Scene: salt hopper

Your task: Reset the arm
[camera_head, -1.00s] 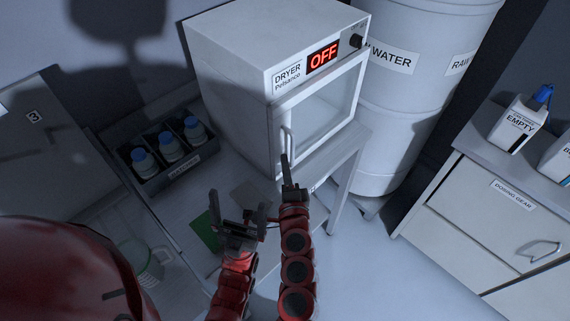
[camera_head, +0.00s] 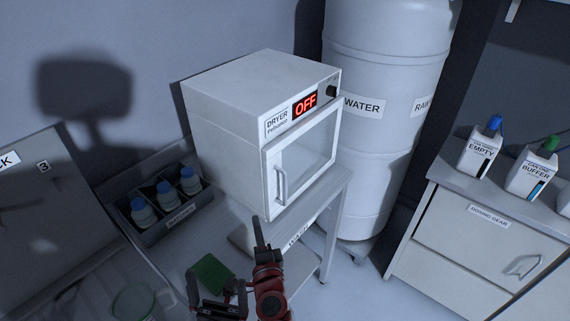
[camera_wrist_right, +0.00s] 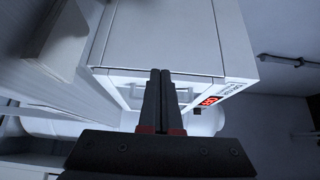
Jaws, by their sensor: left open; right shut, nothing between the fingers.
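My right gripper (camera_head: 260,236) is shut and empty, in front of and below the dryer's door handle in the head view. Its closed fingers (camera_wrist_right: 160,92) point toward the dryer in the right wrist view. My left gripper (camera_head: 218,290) is open and empty at the bottom of the head view, left of the right gripper and near a green pad. The white dryer (camera_head: 225,92) stands on a white stand, with a red OFF display and its glass door closed. It also shows in the right wrist view (camera_wrist_right: 175,40). No contact between the right gripper and the handle is clear.
A tray (camera_head: 180,229) with blue-capped bottles is left of the dryer. The green pad (camera_head: 211,273) lies on the bench. A WATER barrel (camera_head: 375,140) stands behind right. EMPTY (camera_head: 480,152) and BUFFER (camera_head: 532,172) containers sit on the right cabinet. Floor is clear between stand and cabinet.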

